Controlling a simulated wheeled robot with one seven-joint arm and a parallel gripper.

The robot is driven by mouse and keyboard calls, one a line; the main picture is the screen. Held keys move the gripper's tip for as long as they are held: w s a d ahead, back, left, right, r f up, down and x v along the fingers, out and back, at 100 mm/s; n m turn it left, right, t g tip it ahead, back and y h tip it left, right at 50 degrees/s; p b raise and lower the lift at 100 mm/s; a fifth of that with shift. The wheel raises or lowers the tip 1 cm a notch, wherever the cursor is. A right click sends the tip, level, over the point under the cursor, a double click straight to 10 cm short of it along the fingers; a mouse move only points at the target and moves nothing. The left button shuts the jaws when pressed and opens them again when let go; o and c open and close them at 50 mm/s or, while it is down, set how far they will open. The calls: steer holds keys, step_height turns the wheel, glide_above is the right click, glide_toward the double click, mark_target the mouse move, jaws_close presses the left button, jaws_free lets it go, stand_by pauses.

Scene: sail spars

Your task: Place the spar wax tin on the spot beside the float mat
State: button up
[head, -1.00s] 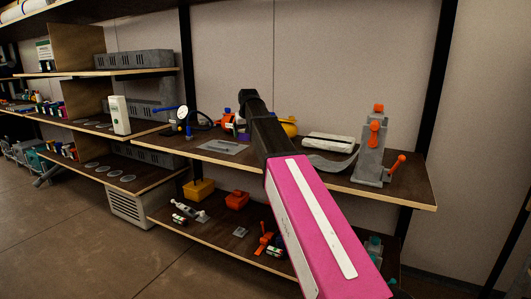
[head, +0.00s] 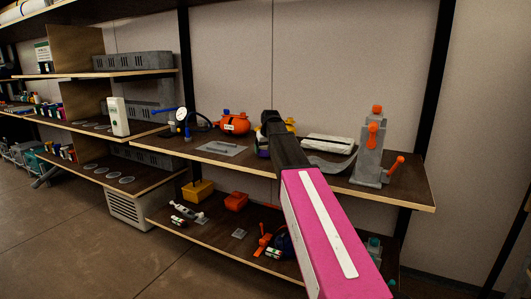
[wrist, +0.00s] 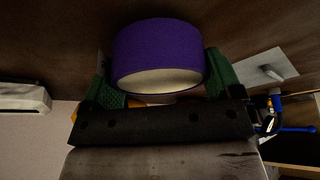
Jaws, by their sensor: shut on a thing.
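The spar wax tin, a purple round tin with a pale end face, sits between the green fingertips of my gripper (wrist: 163,88) in the wrist view (wrist: 158,50). My gripper is shut on it. In the head view my arm hides most of the tin, and only a small purple and white part shows left of the dark gripper (head: 272,132), over the middle shelf board. I cannot tell whether the tin touches the board. A thin grey plate or mat (head: 222,148) lies left of my gripper; it may be the float mat. It also shows in the wrist view (wrist: 262,68).
An orange float-like thing (head: 235,124) stands behind the mat, with a blue-handled gauge (head: 182,122) to the left. A white block (head: 328,143) and a grey stand with orange knobs (head: 370,150) are to the right. The board's front strip is bare.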

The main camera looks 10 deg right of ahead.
steer(key=shift+f, duration=0.75)
steer(key=o, duration=1.1)
steer(key=v, duration=1.2)
